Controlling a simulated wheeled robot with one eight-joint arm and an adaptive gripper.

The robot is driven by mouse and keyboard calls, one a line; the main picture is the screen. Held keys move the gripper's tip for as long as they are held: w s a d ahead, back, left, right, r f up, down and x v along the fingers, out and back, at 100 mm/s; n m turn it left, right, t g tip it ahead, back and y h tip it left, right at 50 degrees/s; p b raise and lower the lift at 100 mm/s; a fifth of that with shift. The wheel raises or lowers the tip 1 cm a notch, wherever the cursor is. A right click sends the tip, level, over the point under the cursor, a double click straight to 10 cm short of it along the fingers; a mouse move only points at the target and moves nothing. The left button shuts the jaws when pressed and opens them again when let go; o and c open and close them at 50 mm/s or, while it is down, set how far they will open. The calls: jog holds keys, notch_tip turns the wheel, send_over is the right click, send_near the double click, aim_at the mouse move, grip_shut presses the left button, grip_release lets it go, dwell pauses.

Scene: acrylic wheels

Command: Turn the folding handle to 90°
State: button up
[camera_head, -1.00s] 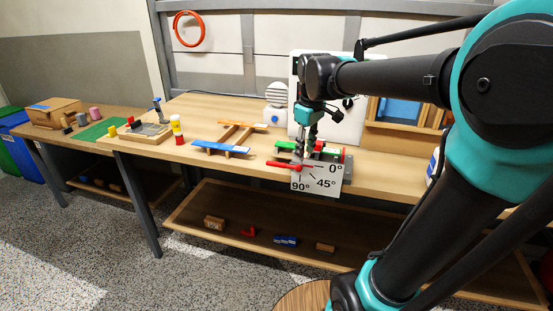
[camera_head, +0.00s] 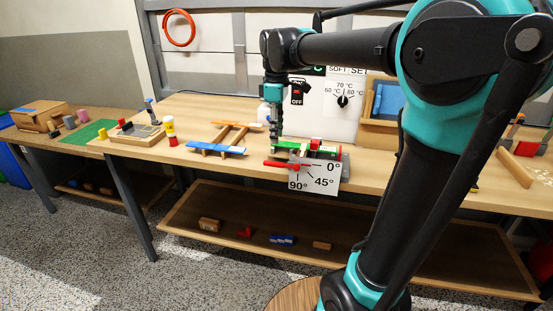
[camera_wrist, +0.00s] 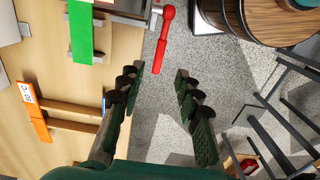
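The red folding handle (camera_head: 279,164) lies roughly level at the bench's front edge, its free end pointing left. It is beside a white dial plate (camera_head: 327,185) marked 0°, 45° and 90°, with 0° right and 90° straight down. In the wrist view the handle (camera_wrist: 162,45) is a red bar with a round hub at its top. My gripper (camera_head: 274,148) is above the handle's left part in the head view. In the wrist view my gripper (camera_wrist: 158,74) is open and empty, with the handle's free end just beyond the gap between the fingertips. I see no contact.
A green part (camera_wrist: 80,30) is left of the handle in the wrist view. A blue-topped wooden frame (camera_head: 217,148) stands on the bench (camera_head: 195,108) to the left. A panel with a temperature dial (camera_head: 343,100) stands behind. Open floor lies in front of the bench.

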aim_at(277, 163)
notch_tip(277, 163, down, 10)
jog(key=shift+r, duration=0.2)
grip_shut()
dwell(0.4)
